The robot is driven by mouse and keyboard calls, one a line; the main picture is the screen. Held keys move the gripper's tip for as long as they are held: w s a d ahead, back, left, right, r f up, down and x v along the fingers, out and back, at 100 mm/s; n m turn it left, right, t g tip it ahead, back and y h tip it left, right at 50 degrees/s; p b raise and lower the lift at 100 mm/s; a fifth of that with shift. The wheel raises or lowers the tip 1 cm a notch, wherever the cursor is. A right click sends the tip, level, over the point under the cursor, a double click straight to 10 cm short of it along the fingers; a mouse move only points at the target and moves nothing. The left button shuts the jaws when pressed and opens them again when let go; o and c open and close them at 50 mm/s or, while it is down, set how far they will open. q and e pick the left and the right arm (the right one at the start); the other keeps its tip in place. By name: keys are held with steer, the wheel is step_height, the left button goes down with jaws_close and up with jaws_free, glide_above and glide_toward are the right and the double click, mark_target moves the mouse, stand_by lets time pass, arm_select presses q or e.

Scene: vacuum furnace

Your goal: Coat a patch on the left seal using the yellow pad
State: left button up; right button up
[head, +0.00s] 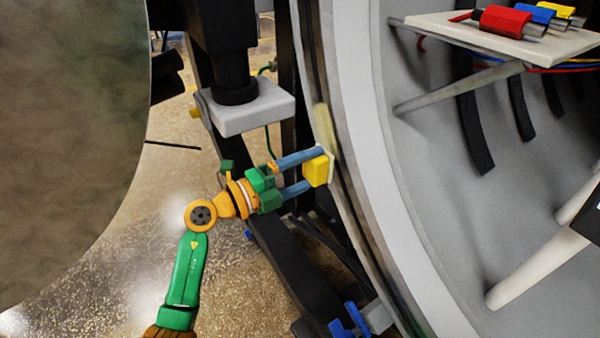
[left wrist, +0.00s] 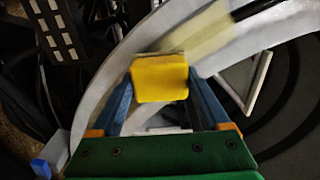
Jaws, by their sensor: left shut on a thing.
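The yellow pad (head: 316,171) is held between the blue fingers of my left gripper (head: 308,174), which is shut on it. In the head view the pad is at the left seal (head: 350,200), the dark ring along the furnace rim; it looks to touch it. A pale yellow patch (head: 324,127) shows on the seal just above the pad. In the left wrist view the pad (left wrist: 160,78) sits between the fingertips, with the pale yellow patch (left wrist: 207,38) beyond it to the upper right. The pad's contact face is hidden. My right gripper is not in view.
A white shelf (head: 490,38) inside the furnace carries red, blue and yellow connectors. A large round door (head: 70,150) fills the left. A black post with a grey block (head: 250,107) stands close above my left gripper. Black frame beams lie below it.

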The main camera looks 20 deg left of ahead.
arm_select(q)
steer(key=shift+p+x, duration=0.3)
steer(key=shift+x, duration=0.65)
stand_by(0.5)
steer(key=r+p, duration=0.1)
steer(key=a+r+p, duration=0.1)
steer(key=w+r+p, duration=0.1)
steer(key=shift+a+r+p, duration=0.3)
steer(key=shift+a+r, duration=0.1)
steer(key=shift+w+p, duration=0.1)
steer(key=shift+p, duration=0.2)
steer(key=shift+d+f, duration=0.15)
steer(key=shift+f, duration=0.2)
steer(key=shift+s+d+f+b, duration=0.2)
steer(key=shift+d+f, duration=0.05)
steer(key=shift+f, duration=0.25)
steer(key=shift+s+d+f+b, duration=0.2)
steer(key=shift+d+f, duration=0.05)
steer(key=shift+f, duration=0.3)
steer(key=shift+s+d+f+b, duration=0.2)
steer(key=shift+d+f, duration=0.05)
steer(key=shift+f, duration=0.25)
